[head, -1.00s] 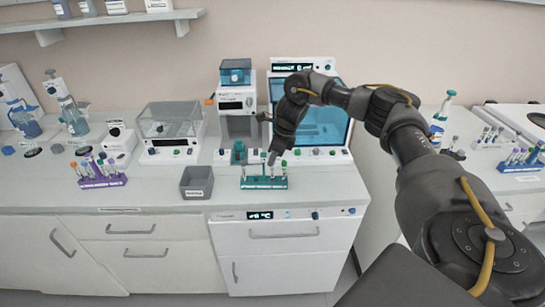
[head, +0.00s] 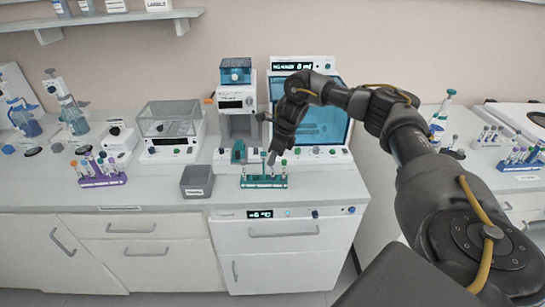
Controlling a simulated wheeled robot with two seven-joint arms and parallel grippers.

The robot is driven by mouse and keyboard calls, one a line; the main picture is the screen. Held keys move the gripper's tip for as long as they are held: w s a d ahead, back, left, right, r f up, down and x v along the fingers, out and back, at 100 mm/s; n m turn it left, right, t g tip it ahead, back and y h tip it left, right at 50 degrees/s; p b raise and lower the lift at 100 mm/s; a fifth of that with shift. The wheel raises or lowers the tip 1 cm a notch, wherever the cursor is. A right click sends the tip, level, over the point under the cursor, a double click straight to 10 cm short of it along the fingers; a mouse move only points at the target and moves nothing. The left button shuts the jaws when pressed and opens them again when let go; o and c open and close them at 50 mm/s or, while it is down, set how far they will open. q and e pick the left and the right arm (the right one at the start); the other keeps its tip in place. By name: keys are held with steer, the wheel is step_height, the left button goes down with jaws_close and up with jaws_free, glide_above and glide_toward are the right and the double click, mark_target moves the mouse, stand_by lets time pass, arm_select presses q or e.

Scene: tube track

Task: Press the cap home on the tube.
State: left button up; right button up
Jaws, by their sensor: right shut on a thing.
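A teal tube rack (head: 264,183) stands near the counter's front edge with several small tubes upright in it. My right gripper (head: 272,159) points down over the right part of this rack. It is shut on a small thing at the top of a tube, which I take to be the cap. The fingers hide most of it, and I cannot tell how far down the cap sits. My left gripper is not in view.
A grey bin (head: 197,181) stands left of the rack. A purple rack with tubes (head: 101,180) is farther left. Behind the rack are a white device with a blue top (head: 236,95) and a blue-windowed cabinet (head: 322,120). Clear counter lies between bin and purple rack.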

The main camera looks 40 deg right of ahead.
steer(key=shift+f, duration=0.2)
steer(key=o, duration=0.8)
steer(key=shift+r, duration=0.1)
steer(key=shift+r, duration=0.25)
steer(key=v, duration=1)
steer(key=shift+s+d, duration=0.15)
